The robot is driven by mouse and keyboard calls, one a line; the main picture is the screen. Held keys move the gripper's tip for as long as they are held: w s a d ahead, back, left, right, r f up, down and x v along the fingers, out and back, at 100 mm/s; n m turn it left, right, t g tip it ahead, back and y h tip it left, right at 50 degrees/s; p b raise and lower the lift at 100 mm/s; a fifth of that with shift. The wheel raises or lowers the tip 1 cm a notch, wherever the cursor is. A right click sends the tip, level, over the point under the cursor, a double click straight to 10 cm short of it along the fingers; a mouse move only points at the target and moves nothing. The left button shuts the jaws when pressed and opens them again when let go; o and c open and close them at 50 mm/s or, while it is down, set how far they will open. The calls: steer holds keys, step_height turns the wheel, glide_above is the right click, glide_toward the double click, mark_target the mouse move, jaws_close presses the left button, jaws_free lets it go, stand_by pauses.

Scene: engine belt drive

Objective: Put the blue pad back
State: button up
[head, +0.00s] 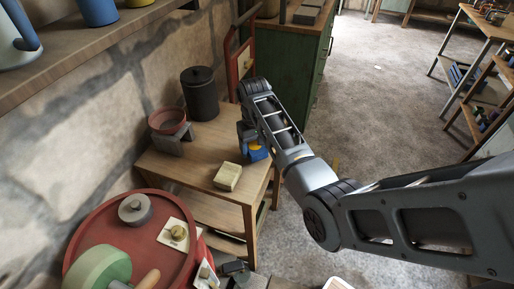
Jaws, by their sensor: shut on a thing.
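My gripper (250,145) is at the right edge of the small wooden table, at the end of my arm reaching in from the right. It is shut on the blue pad (258,154), which shows as a small blue patch with a bit of yellow just below the gripper. Much of the pad and the fingertips are hidden by the gripper and too small to see clearly. I cannot tell whether the pad touches the table top.
The wooden table (200,150) holds a cream block (228,177), a dark lidded canister (200,94) and a red ring-shaped part (167,122) on a grey stand. A round red tray (100,228) with several parts is at lower left. Open floor (370,110) lies right.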

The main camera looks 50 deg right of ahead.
mark_target(254, 145)
steer(key=shift+w+a+f, duration=0.1)
steer(key=shift+w+f, duration=0.1)
steer(key=shift+f, duration=0.3)
steer(key=shift+w+a+f, duration=0.1)
steer(key=shift+w+f, duration=0.05)
steer(key=shift+f, duration=0.3)
steer(key=shift+d, duration=0.1)
steer(key=shift+d+f, duration=0.15)
steer(key=shift+f, duration=0.1)
steer(key=o, duration=1.1)
steer(key=shift+s+d, duration=0.1)
steer(key=shift+s, duration=0.05)
steer(key=shift+o, duration=0.2)
step_height(254, 145, up, 13)
steer(key=shift+f+b, duration=0.2)
steer(key=shift+b, duration=0.1)
